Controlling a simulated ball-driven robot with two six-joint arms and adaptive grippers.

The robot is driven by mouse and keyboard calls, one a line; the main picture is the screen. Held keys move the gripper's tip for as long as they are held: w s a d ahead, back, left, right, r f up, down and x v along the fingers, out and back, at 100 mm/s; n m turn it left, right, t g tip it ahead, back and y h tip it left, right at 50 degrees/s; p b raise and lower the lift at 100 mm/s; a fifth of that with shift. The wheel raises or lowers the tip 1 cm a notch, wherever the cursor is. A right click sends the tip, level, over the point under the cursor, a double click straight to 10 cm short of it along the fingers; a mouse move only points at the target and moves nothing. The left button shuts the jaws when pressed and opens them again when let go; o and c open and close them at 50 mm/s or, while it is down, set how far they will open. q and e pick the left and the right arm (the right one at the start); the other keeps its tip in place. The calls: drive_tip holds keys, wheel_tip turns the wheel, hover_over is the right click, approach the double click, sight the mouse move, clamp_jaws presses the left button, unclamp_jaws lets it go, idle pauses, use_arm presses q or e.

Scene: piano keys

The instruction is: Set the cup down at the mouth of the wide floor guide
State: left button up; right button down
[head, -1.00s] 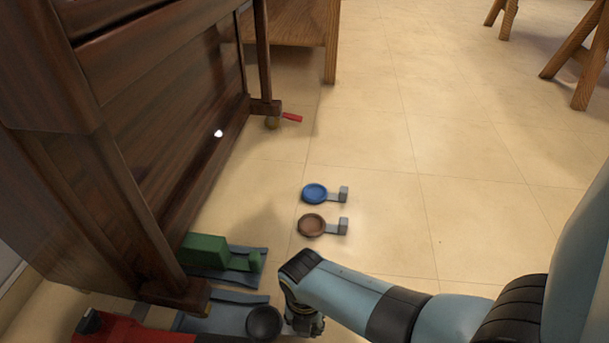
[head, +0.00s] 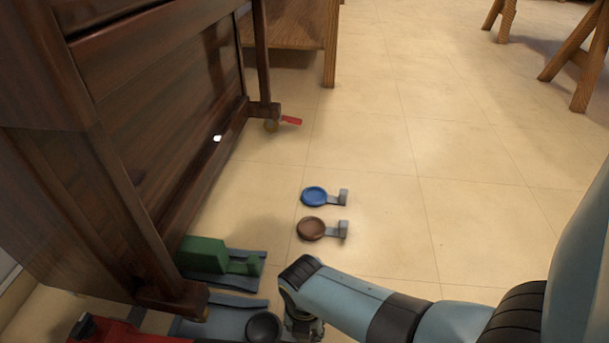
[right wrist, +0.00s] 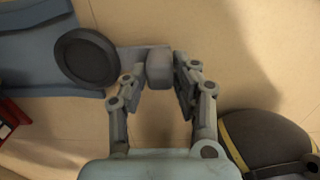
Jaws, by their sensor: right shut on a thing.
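The black round cup (head: 263,327) is at the right end of the wide blue-grey floor guide (head: 222,319). In the right wrist view the cup (right wrist: 87,58) overlaps the open end of the guide (right wrist: 35,48). A flat grey handle runs from the cup to a grey end block (right wrist: 160,68). My right gripper (right wrist: 160,82) is shut on that block, with a finger on each side. In the head view my right gripper (head: 303,326) is just right of the cup, partly cut by the frame edge. I cannot tell whether the cup touches the floor. My left gripper is out of view.
A blue cup (head: 314,196) and a brown cup (head: 311,228) lie on open floor beyond my right arm. A green block (head: 204,253) sits on another guide beside the piano (head: 155,130). A red object (head: 115,331) is at lower left.

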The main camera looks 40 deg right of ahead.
drive_tip(key=shift+f, duration=0.45)
drive_tip(key=c, duration=1)
unclamp_jaws()
drive_tip(key=shift+o, duration=0.6)
drive_tip(key=o, duration=0.5)
